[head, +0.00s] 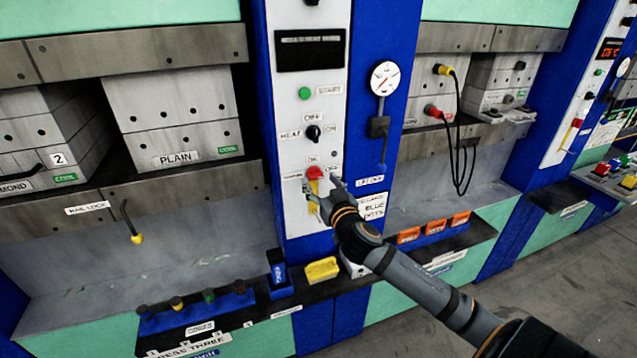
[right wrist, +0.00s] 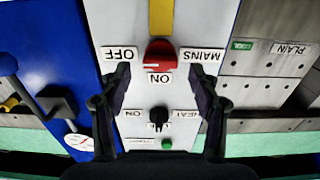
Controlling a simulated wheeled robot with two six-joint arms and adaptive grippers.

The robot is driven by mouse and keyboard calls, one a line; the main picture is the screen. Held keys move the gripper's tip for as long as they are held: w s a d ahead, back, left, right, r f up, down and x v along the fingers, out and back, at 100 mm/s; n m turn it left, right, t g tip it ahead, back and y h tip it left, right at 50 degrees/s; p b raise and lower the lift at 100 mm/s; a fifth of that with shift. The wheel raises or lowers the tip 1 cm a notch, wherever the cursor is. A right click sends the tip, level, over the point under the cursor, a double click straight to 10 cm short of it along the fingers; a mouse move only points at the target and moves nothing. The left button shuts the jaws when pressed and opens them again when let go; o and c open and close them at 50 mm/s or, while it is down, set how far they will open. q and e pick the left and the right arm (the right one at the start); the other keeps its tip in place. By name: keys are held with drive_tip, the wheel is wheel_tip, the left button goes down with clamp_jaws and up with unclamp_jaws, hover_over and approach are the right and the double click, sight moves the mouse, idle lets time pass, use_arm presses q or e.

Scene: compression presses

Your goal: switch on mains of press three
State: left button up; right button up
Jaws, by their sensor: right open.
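The red mains switch (head: 315,173) sits on the white control panel (head: 305,105) of the press whose front plate (head: 192,346) appears to read press three. In the right wrist view, which is upside down, the red switch (right wrist: 160,55) has MAINS, OFF and ON labels around it. A pale mark on its knob seems to lie towards the OFF side. My right gripper (head: 324,190) is open in front of the panel, its fingers on either side of the switch; it also shows in the right wrist view (right wrist: 158,84). I cannot tell whether they touch it. My left gripper is out of view.
A black heat selector (head: 313,133) and green start button (head: 305,93) are above the switch. A pressure gauge (head: 384,78) is on the blue column to the right. A yellow block (head: 322,270) and blue holders stand on the ledge below. Another press stands at far right.

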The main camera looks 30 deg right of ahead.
drive_tip(key=shift+x, duration=0.85)
drive_tip(key=c, duration=1.2)
drive_tip(key=shift+o, duration=0.2)
